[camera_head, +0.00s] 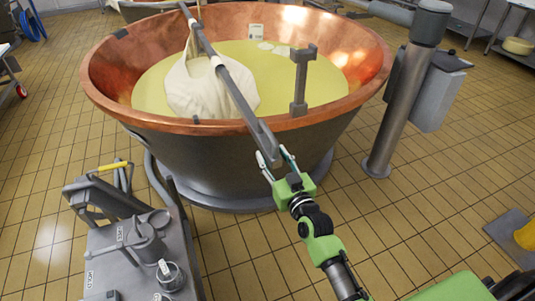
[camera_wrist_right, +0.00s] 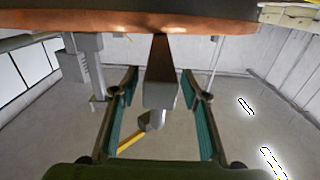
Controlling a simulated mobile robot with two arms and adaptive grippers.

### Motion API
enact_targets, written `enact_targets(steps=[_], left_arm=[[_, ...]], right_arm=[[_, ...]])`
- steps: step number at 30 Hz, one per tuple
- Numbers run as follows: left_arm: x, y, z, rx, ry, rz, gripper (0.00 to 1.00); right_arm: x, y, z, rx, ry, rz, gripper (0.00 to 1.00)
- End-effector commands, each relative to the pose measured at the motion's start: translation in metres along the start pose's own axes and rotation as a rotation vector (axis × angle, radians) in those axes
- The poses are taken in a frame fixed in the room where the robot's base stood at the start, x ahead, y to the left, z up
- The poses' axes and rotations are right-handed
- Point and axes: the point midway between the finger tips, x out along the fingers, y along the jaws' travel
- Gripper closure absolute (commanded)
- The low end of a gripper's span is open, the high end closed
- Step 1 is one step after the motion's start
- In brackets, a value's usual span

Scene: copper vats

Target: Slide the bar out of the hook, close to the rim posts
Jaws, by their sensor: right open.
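A long grey bar (camera_head: 232,88) runs slantwise across the copper vat (camera_head: 100,72), its near end past the near rim. A white cloth bag (camera_head: 195,85) is bunched around the bar over the yellow liquid. A grey post (camera_head: 300,82) with a notched top stands at the near rim, right of the bar. I cannot make out the hook clearly. My right gripper (camera_head: 273,155) is open at the bar's near end. In the right wrist view, the bar's end (camera_wrist_right: 160,90) lies between the spread fingers (camera_wrist_right: 160,73), with gaps on both sides. My left gripper is not in view.
A steel column (camera_head: 398,110) with a grey box stands right of the vat. A steel cart (camera_head: 135,250) with a yellow handle stands at the lower left. Tiled floor (camera_head: 440,190) is open at right. A yellow object (camera_head: 525,236) lies at the right edge.

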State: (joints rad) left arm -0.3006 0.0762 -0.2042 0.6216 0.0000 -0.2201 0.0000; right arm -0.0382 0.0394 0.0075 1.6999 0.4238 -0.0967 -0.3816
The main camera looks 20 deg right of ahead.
Motion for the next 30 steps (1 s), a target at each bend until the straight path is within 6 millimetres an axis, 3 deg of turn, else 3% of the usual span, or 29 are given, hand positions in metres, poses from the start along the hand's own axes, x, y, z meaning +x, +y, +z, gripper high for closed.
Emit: enact_targets(steps=[3, 8, 19, 20, 24, 30], left_arm=[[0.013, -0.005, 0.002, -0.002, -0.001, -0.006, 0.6], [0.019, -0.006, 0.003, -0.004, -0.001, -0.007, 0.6], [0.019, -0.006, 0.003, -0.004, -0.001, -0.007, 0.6], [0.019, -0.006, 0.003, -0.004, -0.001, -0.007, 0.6], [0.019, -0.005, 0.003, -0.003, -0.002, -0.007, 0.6], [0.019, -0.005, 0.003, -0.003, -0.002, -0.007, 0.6]], right_arm=[[0.02, 0.0, 0.003, 0.001, 0.001, 0.001, 0.58], [0.036, 0.0, 0.002, 0.0, 0.0, 0.001, 0.58], [0.041, 0.0, 0.0, -0.001, -0.002, 0.0, 0.58], [0.041, 0.0, 0.0, -0.001, -0.002, 0.0, 0.64], [0.041, 0.0, 0.001, -0.001, -0.002, 0.0, 1.0], [0.041, 0.003, 0.0, -0.002, -0.002, 0.001, 1.0]])
